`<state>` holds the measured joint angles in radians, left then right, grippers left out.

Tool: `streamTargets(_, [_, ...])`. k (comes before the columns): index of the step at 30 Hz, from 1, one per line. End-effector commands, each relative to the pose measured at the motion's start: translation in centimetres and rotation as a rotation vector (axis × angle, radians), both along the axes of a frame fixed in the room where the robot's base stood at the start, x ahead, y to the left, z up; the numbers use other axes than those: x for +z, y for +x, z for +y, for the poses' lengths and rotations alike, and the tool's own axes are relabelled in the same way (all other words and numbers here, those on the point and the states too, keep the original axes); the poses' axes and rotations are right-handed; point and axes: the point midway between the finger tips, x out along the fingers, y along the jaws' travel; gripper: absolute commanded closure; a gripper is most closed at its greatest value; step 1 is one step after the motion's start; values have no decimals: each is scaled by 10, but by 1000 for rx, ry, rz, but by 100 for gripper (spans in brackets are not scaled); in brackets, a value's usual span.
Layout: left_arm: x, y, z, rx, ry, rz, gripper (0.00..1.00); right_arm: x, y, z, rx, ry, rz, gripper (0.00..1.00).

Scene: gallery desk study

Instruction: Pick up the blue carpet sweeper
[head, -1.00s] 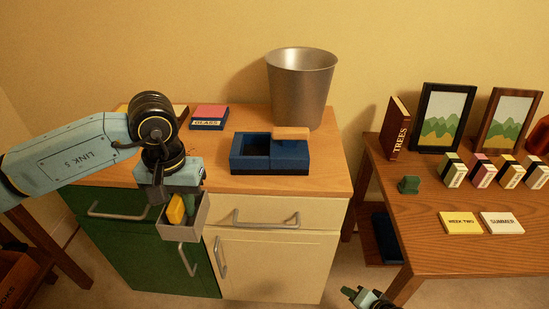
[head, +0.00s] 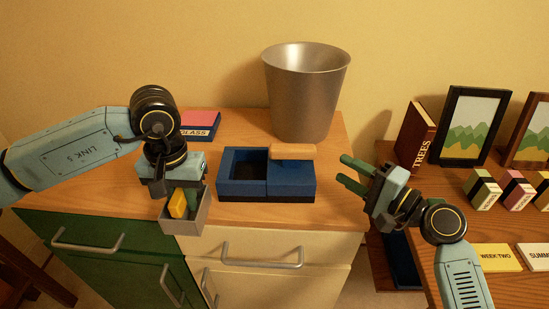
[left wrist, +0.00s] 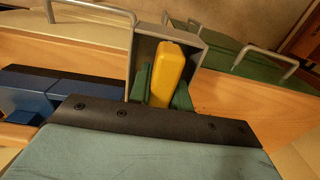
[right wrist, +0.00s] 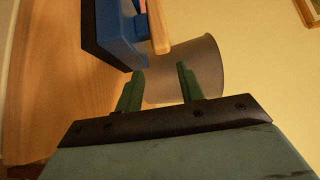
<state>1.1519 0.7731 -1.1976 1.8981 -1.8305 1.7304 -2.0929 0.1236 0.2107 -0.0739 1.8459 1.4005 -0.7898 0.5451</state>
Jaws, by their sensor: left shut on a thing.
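The blue carpet sweeper (head: 290,186) lies on the wooden top of the cabinet, with an open blue bin at its left and a pale wooden bar (head: 293,151) at its right back. It also shows in the left wrist view (left wrist: 30,103) and the right wrist view (right wrist: 121,38). My right gripper (head: 347,172) is open and empty just right of the sweeper, apart from it, fingers pointing towards it. My left gripper (head: 183,200) is shut on a yellow bar (left wrist: 166,72) inside a small grey open box (left wrist: 140,68), at the cabinet's front edge.
A metal bucket (head: 305,95) stands behind the sweeper. A pink-topped book (head: 198,125) lies at the back left. The right table (head: 452,222) holds a red book, picture frames, small blocks and cards. A gap separates it from the cabinet.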

Motion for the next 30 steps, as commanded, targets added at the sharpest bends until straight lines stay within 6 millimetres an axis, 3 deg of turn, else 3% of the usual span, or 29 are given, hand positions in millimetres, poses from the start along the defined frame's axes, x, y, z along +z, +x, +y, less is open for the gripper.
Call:
streamTargets(12, [0,0,0,0,0,0,100,1,38,44,2,4,-1,62])
streamTargets(30, [-4,0,0,0,0,0,100,0,79,90,1,2,-1,62])
